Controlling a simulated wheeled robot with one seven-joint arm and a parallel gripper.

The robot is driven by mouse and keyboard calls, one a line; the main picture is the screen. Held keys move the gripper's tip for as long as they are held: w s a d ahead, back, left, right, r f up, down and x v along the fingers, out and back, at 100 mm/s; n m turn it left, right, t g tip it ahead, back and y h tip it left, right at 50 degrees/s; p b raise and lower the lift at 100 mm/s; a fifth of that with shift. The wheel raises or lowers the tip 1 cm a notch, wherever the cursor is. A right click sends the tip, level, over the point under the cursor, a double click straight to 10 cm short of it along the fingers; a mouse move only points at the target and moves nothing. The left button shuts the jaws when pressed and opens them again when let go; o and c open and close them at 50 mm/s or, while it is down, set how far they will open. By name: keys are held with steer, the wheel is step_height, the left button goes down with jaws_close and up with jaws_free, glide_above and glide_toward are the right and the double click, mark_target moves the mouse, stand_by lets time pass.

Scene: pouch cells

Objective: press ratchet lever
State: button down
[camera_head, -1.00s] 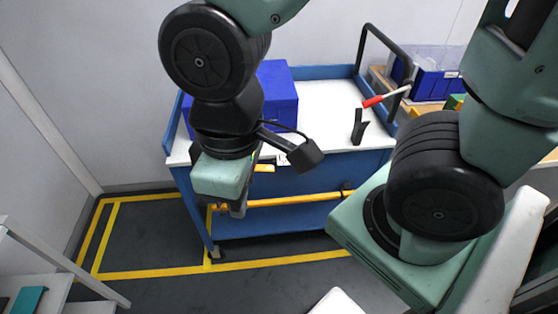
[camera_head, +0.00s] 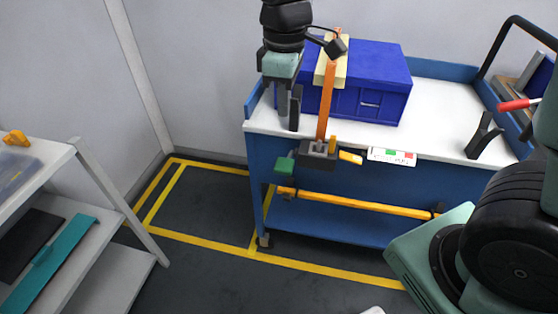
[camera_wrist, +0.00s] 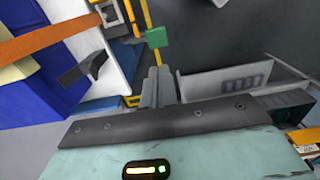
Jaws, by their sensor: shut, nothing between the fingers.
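An orange strap (camera_head: 327,98) runs over the blue box (camera_head: 385,75) and down to a dark ratchet (camera_head: 318,156) at the cart's front edge. A green tab (camera_head: 285,163) sticks out to its left and a yellow piece (camera_head: 350,157) to its right. I cannot tell which part is the lever. My gripper (camera_head: 284,112) points down, shut and empty, left of the strap and above the ratchet. In the wrist view the shut fingers (camera_wrist: 158,72) are below the green tab (camera_wrist: 156,37), apart from it in the picture. The strap (camera_wrist: 45,38) lies to their left.
A black upright bracket (camera_head: 295,107) stands close beside my gripper. Another bracket (camera_head: 483,136) and a red-handled tool (camera_head: 515,104) are at the cart's right. A labelled card (camera_head: 391,156) is on the cart's front edge. A grey shelf (camera_head: 85,225) stands at left; the floor between is clear.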

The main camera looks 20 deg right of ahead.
mark_target(283, 164)
steer(key=shift+w+d, duration=0.15)
steer(key=shift+w, duration=0.1)
steer(key=shift+f, duration=0.1)
step_height(283, 164, down, 14)
steer(key=shift+b, duration=0.85)
